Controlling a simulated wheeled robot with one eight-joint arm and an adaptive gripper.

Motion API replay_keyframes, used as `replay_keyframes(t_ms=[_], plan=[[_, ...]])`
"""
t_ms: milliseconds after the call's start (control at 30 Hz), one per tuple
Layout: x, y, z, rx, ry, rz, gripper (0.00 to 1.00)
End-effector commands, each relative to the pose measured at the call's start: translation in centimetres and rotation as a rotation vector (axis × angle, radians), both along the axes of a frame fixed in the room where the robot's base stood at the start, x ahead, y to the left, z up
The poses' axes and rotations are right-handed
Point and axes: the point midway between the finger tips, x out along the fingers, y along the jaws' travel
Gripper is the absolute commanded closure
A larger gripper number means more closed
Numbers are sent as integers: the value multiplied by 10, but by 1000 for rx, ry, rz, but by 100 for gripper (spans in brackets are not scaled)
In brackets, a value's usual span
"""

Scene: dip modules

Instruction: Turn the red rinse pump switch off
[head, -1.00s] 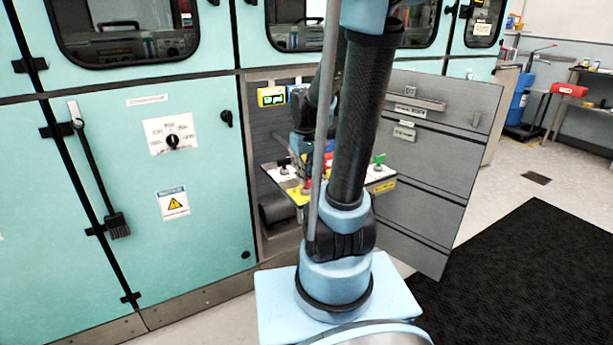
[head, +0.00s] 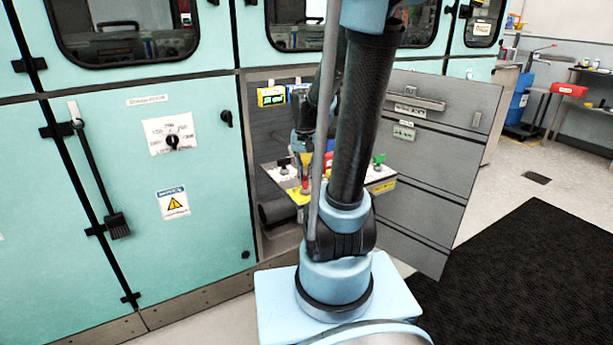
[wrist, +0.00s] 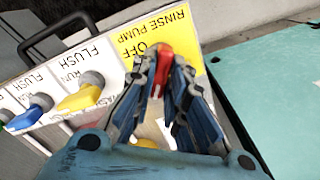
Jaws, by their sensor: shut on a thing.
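The red rinse pump switch (wrist: 163,62) shows in the wrist view between my fingertips, its tip beside the OFF mark on a yellow RINSE PUMP label (wrist: 160,38), which reads upside down. My gripper (wrist: 165,68) is shut on the red switch; the fingers hide its lower part. In the head view the switch panel (head: 380,186) stands in the open cabinet bay, mostly behind my arm. A bit of red (head: 305,186) shows below the gripper there, and the switch's exact position cannot be told.
In the wrist view a yellow lever (wrist: 82,98) and a blue lever (wrist: 32,112) stand left of my gripper, with FLUSH and RUN labels. A teal surface (wrist: 270,100) lies at the right. An open grey door (head: 440,140) stands right of the bay.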

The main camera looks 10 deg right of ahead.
Motion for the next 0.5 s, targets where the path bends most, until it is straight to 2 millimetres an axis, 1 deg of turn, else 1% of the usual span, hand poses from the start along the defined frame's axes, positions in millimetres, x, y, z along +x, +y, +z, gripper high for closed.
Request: replay_keyframes(t_ms=[500], plan=[[1,1,0,3,-2,-489,100]])
